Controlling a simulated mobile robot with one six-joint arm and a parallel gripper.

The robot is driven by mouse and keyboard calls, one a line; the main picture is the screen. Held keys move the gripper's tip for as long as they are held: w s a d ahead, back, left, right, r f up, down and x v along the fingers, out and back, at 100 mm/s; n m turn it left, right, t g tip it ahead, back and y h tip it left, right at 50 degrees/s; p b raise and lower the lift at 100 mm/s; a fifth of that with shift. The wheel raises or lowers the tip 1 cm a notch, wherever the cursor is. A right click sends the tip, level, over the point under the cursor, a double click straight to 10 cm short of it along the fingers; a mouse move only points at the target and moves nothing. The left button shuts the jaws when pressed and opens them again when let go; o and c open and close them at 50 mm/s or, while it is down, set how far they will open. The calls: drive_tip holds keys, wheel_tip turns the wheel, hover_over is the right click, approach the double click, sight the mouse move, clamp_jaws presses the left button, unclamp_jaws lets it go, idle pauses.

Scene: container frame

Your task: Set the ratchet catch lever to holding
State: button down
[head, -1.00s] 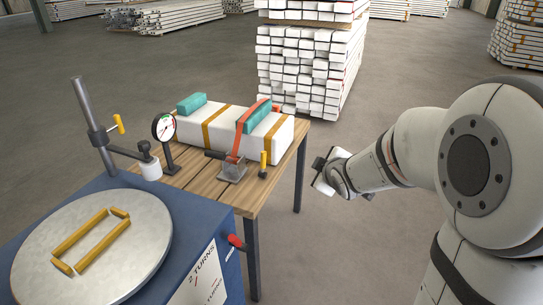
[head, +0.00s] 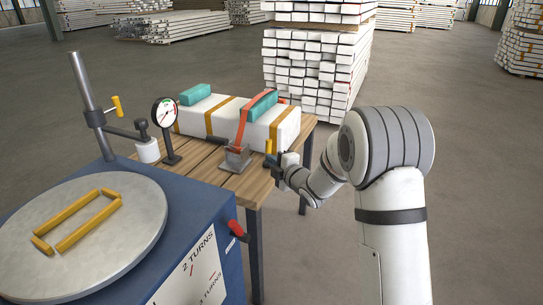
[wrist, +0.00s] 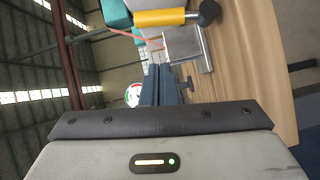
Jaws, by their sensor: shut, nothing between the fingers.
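A grey metal ratchet bracket (head: 236,160) sits on the wooden table with an orange strap (head: 243,122) rising from it over the white bundle. A small upright yellow-handled lever (head: 268,147), seemingly the catch lever, stands just right of the bracket. In the wrist view, its yellow handle (wrist: 160,17) ends at a dark round pivot, with the bracket (wrist: 184,45) beside it. My gripper (head: 277,163) is at the table's right edge, close to the lever; its fingers (wrist: 160,85) are shut and empty. The wrist view shows the fingers apart from the yellow handle.
The white bundle (head: 215,120) with teal blocks lies across the table's back. A dial gauge (head: 164,113) stands left of the bracket.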

sight(268, 152)
drive_tip(key=w, duration=0.3)
drive_tip(key=w+a, duration=0.1)
drive_tip(key=shift+w+f, duration=0.15)
drive_tip(key=shift+f, duration=0.2)
drive_tip(key=shift+w+d+b, duration=0.2)
drive_tip(key=shift+w+b, duration=0.15)
drive_tip(key=shift+w, duration=0.3)
drive_tip(key=shift+a, duration=0.1)
